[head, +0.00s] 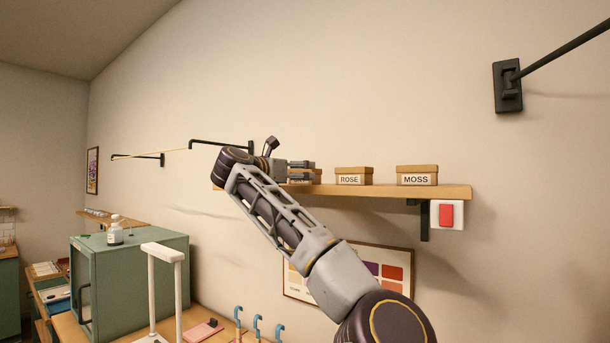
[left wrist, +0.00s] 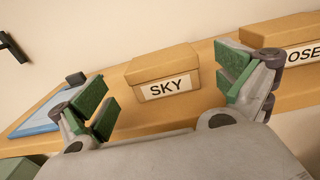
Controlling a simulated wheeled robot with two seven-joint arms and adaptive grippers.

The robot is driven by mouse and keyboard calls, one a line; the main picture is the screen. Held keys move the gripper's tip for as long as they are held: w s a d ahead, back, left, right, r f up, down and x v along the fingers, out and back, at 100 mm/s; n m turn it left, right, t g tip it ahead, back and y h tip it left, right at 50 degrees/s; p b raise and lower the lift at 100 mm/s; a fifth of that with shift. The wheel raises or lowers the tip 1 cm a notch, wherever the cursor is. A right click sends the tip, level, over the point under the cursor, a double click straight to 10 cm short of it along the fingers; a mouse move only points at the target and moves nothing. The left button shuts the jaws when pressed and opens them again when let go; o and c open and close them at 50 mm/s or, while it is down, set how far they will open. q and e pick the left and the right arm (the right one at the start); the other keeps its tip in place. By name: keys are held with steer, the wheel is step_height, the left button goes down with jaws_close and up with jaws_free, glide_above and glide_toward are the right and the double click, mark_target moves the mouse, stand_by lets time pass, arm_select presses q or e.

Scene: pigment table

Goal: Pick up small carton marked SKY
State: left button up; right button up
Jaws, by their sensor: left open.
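The small carton marked SKY (left wrist: 165,66) is a tan lidded box with a white label, standing upright on the wooden shelf (left wrist: 204,58). In the head view the SKY carton (head: 316,176) is mostly hidden behind my left gripper (head: 303,171). In the left wrist view my left gripper (left wrist: 165,98) is open, with its green-padded fingers to either side of the carton and nearer the camera. The carton is ahead of the fingers, and no contact shows. My right gripper is not in view.
The ROSE carton (head: 353,176) stands right of SKY, and the MOSS carton (head: 417,175) farther right. A blue-edged flat item (left wrist: 48,118) lies on the shelf left of SKY. A green cabinet (head: 135,275) and several blue hooks (head: 257,327) are below.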

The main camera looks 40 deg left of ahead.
mark_target(299, 170)
arm_select(q)
steer(key=shift+w, duration=0.2)
stand_by(0.3)
steer(key=shift+w+a+r+p, duration=0.15)
steer(key=shift+w+p, duration=0.3)
steer(key=shift+w, duration=0.4)
steer(key=shift+w+r+p, duration=0.15)
steer(key=shift+w+p, duration=0.25)
steer(key=shift+w, duration=0.4)
steer(key=shift+w+a+f, duration=0.15)
steer(key=shift+w, duration=0.8)
steer(key=shift+c, duration=0.3)
steer(key=c, duration=1)
steer(key=shift+c, duration=0.2)
